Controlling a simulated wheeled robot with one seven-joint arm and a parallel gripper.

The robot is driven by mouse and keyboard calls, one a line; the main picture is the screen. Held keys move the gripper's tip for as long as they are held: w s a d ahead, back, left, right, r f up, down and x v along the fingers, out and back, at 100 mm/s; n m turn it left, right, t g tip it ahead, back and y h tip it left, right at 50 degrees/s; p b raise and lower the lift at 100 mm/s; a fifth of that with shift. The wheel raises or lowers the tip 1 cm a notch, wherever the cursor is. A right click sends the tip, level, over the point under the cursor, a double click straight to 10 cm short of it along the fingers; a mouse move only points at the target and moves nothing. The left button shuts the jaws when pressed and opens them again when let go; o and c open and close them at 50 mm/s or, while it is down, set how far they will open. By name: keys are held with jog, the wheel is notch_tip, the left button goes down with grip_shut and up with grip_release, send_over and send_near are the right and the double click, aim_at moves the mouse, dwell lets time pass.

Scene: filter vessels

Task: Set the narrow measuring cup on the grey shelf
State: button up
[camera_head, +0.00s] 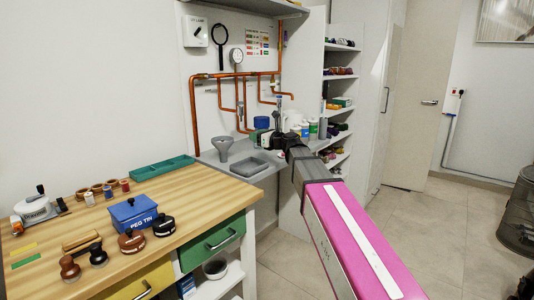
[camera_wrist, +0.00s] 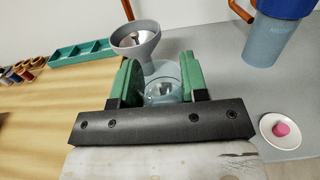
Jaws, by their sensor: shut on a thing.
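My gripper (camera_wrist: 162,80) is shut on a clear, see-through vessel (camera_wrist: 162,92) that looks like the narrow measuring cup. The green fingers press on its two sides, and its lower part is hidden by the gripper's dark bar. I cannot tell whether it touches the surface below. In the head view my gripper is small and dark at the far end of my arm, over the grey surface (camera_head: 217,156), and the cup cannot be made out there. Another grey shelf (camera_head: 243,5) runs along the top of the wall.
A grey funnel (camera_wrist: 136,40) stands just beyond the fingers. A blue-topped grey vessel (camera_wrist: 268,42) stands to the right, with a white dish (camera_wrist: 268,133) holding a pink piece nearer. A grey tray (camera_head: 250,167) and copper pipes (camera_head: 194,120) are close. The wooden bench (camera_head: 185,190) lies left.

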jog(key=shift+w+d+f, duration=0.55)
jog(key=shift+w+f, duration=0.45)
jog(key=shift+f, duration=0.35)
jog(key=shift+w+d+f, duration=0.55)
jog(key=shift+w+f, duration=0.45)
jog(key=shift+f, duration=0.4)
jog(key=shift+w+d+f, duration=0.55)
jog(key=shift+w+f, duration=0.45)
jog(key=shift+f, duration=0.35)
jog(key=shift+f, duration=0.15)
jog(key=o, duration=1)
jog(key=shift+s+d, duration=0.1)
jog(key=shift+s, duration=0.05)
jog(key=v, duration=1.1)
jog(key=shift+s+d, duration=0.25)
